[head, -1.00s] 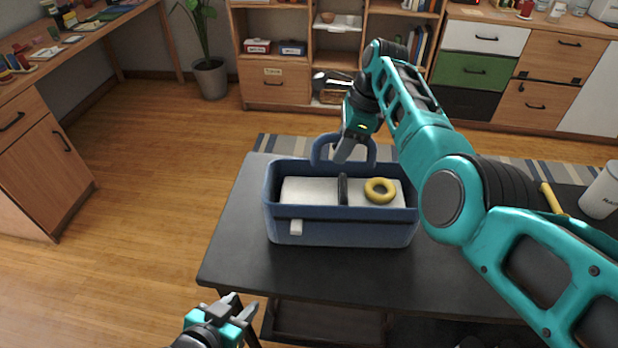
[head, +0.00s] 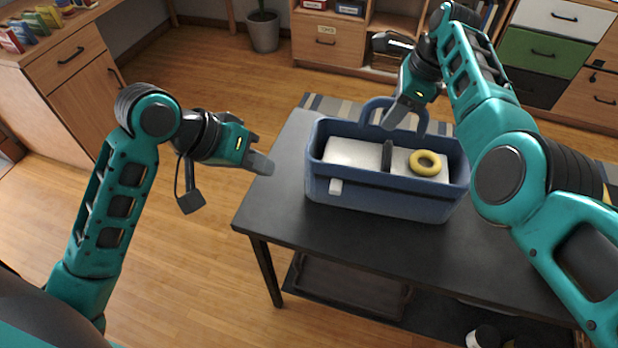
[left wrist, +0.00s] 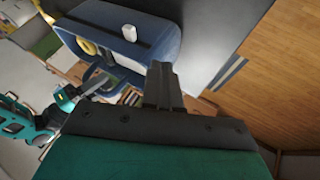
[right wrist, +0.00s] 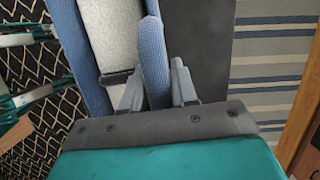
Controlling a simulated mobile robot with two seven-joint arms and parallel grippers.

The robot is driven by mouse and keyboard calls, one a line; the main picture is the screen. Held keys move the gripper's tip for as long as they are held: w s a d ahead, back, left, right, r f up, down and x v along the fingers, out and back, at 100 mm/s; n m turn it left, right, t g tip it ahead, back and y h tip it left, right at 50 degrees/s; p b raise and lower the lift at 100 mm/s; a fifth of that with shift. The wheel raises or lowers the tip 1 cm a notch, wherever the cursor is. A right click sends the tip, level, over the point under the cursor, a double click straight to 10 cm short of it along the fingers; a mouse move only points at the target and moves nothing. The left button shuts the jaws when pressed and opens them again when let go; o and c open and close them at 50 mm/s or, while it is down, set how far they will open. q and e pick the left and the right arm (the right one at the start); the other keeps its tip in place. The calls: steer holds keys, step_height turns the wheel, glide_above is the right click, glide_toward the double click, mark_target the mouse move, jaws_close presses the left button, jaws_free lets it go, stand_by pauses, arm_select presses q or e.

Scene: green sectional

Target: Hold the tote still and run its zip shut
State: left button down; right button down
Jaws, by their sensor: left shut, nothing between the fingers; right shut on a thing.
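The blue tote (head: 385,196) stands upright on the dark table, its top open. A small white tab (head: 336,186), probably the zip pull, sits on its front wall near the left end; it also shows in the left wrist view (left wrist: 129,32). My right gripper (head: 393,118) is shut on the tote's blue handle (right wrist: 153,60) at the back side. Its fingers (right wrist: 155,90) lie on both sides of it. My left gripper (head: 263,164) is shut and empty, left of the tote and apart from it. Its closed fingertips (left wrist: 163,75) point toward the table.
A white block (head: 350,152), a dark upright strip (head: 387,155) and a yellow ring (head: 425,163) show within the tote. The dark table (head: 290,205) is bare in front and left of it. A wooden desk (head: 60,70) stands far left.

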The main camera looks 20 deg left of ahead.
mark_target(336, 187)
arm_select(q)
steer(key=w+d+f, duration=0.4)
steer(key=d+f, duration=0.3)
steer(key=d, duration=0.1)
steer(key=shift+w+d+f, duration=0.15)
steer(key=shift+w+f, duration=0.1)
steer(key=shift+f, duration=0.05)
steer(key=d, duration=0.8)
steer(key=shift+w+d, duration=0.35)
steer(key=shift+w, duration=0.05)
